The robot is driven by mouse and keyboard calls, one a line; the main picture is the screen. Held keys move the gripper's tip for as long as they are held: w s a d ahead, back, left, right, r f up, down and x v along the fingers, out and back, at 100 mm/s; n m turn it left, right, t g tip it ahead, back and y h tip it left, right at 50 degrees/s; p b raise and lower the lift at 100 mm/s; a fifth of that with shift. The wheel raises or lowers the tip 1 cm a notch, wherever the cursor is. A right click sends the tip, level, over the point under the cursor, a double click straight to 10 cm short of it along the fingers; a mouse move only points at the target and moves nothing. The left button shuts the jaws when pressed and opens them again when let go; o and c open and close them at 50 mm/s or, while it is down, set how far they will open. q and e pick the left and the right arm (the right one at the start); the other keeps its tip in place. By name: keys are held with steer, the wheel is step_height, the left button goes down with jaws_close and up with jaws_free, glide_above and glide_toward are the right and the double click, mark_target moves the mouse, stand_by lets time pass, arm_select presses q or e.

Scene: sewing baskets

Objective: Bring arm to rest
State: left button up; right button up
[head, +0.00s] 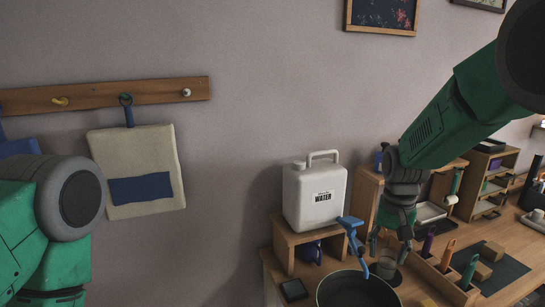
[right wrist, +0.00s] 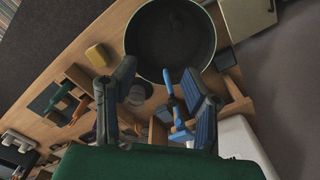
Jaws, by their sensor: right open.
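My right arm (head: 452,122) reaches down from the upper right in the head view. Its gripper (head: 390,243) hangs open above the wooden desk, close to a blue long-handled tool (head: 353,238) and a dark round pan. In the right wrist view, the gripper's two fingers (right wrist: 157,98) are spread wide. The blue tool (right wrist: 178,106) shows beside the right-hand finger; I cannot tell whether they touch. Nothing is clearly held. My left arm (head: 40,225) shows at the left edge of the head view, and its gripper is out of frame.
A white water jug (head: 314,195) stands on a wooden riser (head: 283,243). Pen holders and shelves (head: 490,180) crowd the right. A cloth bag (head: 136,160) hangs on the left wall.

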steer(key=s+d+f+n+b, duration=0.1)
steer(key=s+f+b, duration=0.2)
steer(key=s+f, duration=0.5)
steer(key=s+d+f+n+b, duration=0.1)
steer(key=s+f+b, duration=0.3)
steer(key=f, duration=0.8)
steer(key=s+d+f+n+b, duration=0.1)
steer(key=s+f, duration=0.6)
steer(key=f, duration=0.3)
arm_select(q)
step_height(320, 180, down, 14)
steer(key=b, duration=0.5)
steer(key=shift+s+a+r+b, duration=0.2)
steer(key=shift+s+b, duration=0.1)
steer(key=shift+b, duration=0.05)
arm_select(e)
steer(key=s+f+n, duration=0.1)
steer(key=s+f, duration=0.3)
steer(key=s, duration=0.5)
steer(key=s+f+n, duration=0.1)
steer(key=s+f, duration=0.3)
steer(key=s, duration=0.5)
steer(key=shift+s+a+n+t, duration=0.15)
steer(key=shift+a+n+t, duration=0.15)
steer(key=shift+a+n, duration=0.1)
arm_select(q)
steer(key=shift+d, duration=0.1)
arm_select(e)
steer(key=shift+d, duration=0.1)
